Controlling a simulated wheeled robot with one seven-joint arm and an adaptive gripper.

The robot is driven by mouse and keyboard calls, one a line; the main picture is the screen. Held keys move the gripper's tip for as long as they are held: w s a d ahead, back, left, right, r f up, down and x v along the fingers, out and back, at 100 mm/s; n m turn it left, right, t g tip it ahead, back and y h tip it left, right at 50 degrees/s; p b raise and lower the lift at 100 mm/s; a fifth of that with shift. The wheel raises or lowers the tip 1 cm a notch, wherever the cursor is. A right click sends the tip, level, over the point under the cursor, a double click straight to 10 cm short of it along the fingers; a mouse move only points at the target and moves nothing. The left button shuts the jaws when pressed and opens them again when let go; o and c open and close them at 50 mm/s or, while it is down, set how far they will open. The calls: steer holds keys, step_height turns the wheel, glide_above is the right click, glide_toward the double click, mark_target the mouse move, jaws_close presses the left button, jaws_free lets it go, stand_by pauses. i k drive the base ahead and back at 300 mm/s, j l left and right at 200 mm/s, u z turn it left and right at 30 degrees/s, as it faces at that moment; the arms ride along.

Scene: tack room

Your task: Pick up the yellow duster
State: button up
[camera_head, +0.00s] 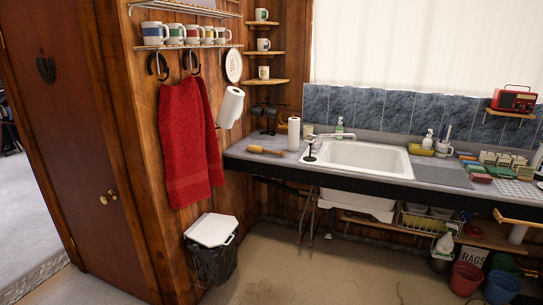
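A small yellow item (421,150) lies on the counter (455,200) at the right rim of the white sink (365,158). It looks like a folded or rolled yellow cloth, which fits the yellow duster, but it is too small to be sure. A brush-like item with a tan-yellow handle (265,150) lies on the counter left of the sink. My gripper is not in view.
A red towel (190,140) hangs on the left wall above a white-lidded bin (212,230). Soap bottles, sponges and small boxes crowd the counter's right side. Buckets (466,278) stand below at right. The floor (340,270) before the sink is clear.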

mark_target(253, 148)
steer(key=i+u, duration=0.25)
steer(key=i, duration=2.05)
steer(key=i+u, duration=0.15)
steer(key=i, duration=0.35)
steer(key=i+l+u, duration=0.1)
steer(key=i, duration=0.4)
steer(key=i+l+u, duration=0.15)
steer(key=i, duration=0.35)
